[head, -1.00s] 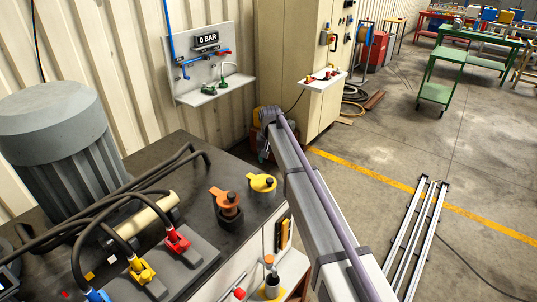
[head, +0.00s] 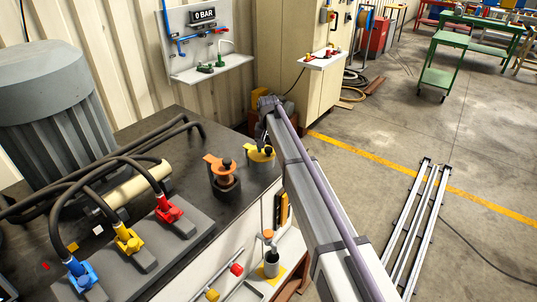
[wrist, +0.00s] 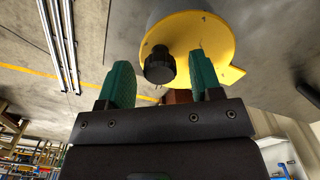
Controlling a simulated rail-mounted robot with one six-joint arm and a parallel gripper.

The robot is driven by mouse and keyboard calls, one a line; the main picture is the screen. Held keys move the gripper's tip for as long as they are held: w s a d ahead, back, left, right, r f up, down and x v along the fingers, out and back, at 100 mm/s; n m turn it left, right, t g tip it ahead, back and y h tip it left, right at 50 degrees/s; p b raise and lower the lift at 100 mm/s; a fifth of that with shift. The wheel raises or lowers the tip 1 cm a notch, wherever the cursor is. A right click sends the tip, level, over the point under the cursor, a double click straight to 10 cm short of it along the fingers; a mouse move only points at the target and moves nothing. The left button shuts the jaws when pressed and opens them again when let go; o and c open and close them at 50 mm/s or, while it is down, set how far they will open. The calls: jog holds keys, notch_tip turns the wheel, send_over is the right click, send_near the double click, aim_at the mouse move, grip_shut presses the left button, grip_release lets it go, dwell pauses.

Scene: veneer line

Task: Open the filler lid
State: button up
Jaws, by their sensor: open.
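A round yellow lid with a side tab (head: 257,155) sits on the dark top of the power unit. In the wrist view the yellow lid (wrist: 205,35) fills the upper middle, with a black knob (wrist: 160,67) on it. My gripper (wrist: 160,72) is open, its two green fingers either side of the knob in that view. The knob appears beyond or level with the fingertips; I cannot tell which, and no contact is clear. In the head view my arm hides most of the gripper. An orange lid (head: 222,164) with a dark knob stands just left of the yellow one.
Hoses with red (head: 168,210), yellow (head: 127,240) and blue (head: 80,273) couplings lie on the unit, left of the lids. A grey motor (head: 45,110) stands behind. A pressure panel (head: 205,40) is on the wall. A cabinet (head: 285,65) stands behind my arm.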

jog(key=shift+r, duration=0.1)
grip_shut()
dwell(0.4)
